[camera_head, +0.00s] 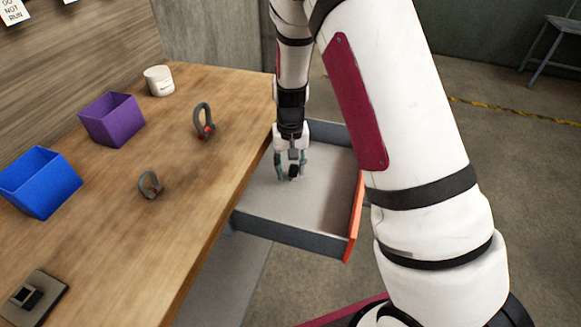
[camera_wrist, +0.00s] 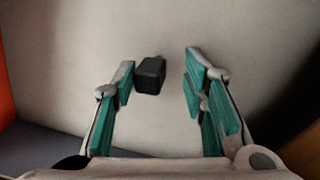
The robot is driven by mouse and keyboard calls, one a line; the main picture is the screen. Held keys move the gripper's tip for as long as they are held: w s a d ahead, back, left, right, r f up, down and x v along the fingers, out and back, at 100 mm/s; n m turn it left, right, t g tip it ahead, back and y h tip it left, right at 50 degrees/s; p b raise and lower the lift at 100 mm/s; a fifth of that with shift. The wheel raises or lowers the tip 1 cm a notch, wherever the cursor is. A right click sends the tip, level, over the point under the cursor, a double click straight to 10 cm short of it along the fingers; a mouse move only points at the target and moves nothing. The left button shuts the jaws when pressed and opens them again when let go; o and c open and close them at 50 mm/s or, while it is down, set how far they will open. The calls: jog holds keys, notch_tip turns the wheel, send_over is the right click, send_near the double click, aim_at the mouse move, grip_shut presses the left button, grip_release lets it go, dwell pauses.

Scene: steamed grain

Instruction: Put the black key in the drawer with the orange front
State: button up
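The drawer with the orange front (camera_head: 355,215) is pulled out from under the table. My gripper (camera_head: 292,176) is inside the drawer's outline, above its grey floor. The black key (camera_head: 294,171) shows at the fingertips in the head view. In the wrist view the black key (camera_wrist: 150,75) is a small dark block near the left finger, with a clear gap to the right finger. The fingers (camera_wrist: 160,75) are spread apart. I cannot tell whether the key touches the left finger or rests fully on the drawer floor.
The wooden table (camera_head: 215,115) holds a blue bin (camera_head: 40,183), a purple bin (camera_head: 112,119), a white cup (camera_head: 158,80), two grey shackle-like objects (camera_head: 204,122) (camera_head: 150,185) and a dark square device (camera_head: 38,298). The drawer's grey side walls (camera_head: 285,235) surround my gripper.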

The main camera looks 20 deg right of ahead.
aim_at(291, 168)
notch_tip(291, 168, up, 12)
jog(key=p, duration=0.1)
jog(key=shift+r, duration=0.15)
